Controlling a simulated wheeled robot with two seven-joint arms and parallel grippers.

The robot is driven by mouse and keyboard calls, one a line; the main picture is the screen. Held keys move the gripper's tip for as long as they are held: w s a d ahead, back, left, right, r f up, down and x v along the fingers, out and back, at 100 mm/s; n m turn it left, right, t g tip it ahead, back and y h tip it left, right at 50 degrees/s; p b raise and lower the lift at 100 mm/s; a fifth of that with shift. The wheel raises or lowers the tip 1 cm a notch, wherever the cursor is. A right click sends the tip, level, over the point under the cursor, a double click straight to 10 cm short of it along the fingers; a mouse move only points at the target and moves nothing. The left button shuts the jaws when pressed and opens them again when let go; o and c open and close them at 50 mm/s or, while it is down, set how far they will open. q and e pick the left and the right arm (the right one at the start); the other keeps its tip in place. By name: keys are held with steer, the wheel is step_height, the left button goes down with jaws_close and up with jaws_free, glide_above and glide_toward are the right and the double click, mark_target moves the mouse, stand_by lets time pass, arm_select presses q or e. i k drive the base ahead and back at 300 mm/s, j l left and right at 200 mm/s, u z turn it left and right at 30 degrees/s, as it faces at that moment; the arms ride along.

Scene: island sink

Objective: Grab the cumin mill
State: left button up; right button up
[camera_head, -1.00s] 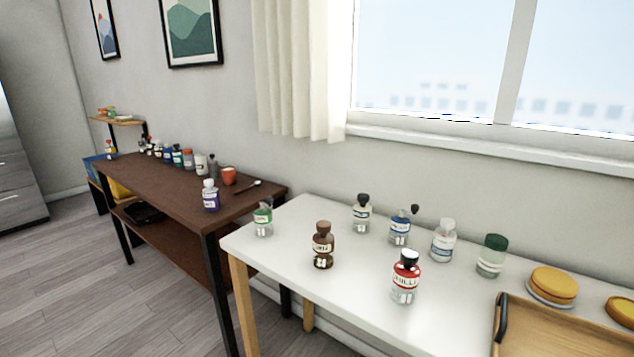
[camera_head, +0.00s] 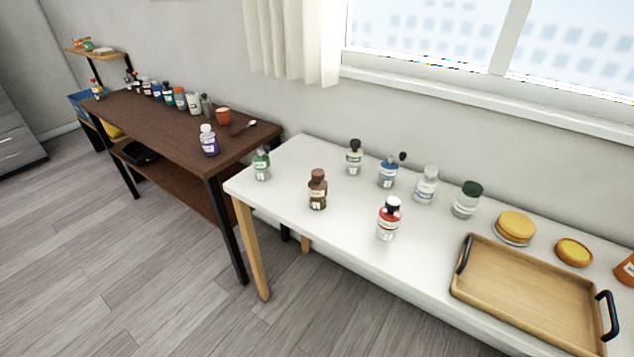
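Several small labelled spice bottles or mills stand upright on a white table. A brown one with a brown cap (camera_head: 317,190) stands toward the front left; its label is too small to read surely. I cannot tell for certain which is the cumin mill. Neither of my grippers is in view.
A dark brown table (camera_head: 160,132) at left holds more bottles, an orange cup (camera_head: 223,116) and a spoon. Floor in front is free.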

mark_target(318, 194)
steer(key=z, duration=0.4)
steer(key=j+z, duration=0.35)
steer(key=k+j+z, duration=0.15)
steer(key=j+z, duration=0.2)
steer(key=k+j+z, duration=0.15)
steer(key=j+z, duration=0.25)
steer(key=k+j+z, duration=0.15)
steer(key=z, duration=0.2)
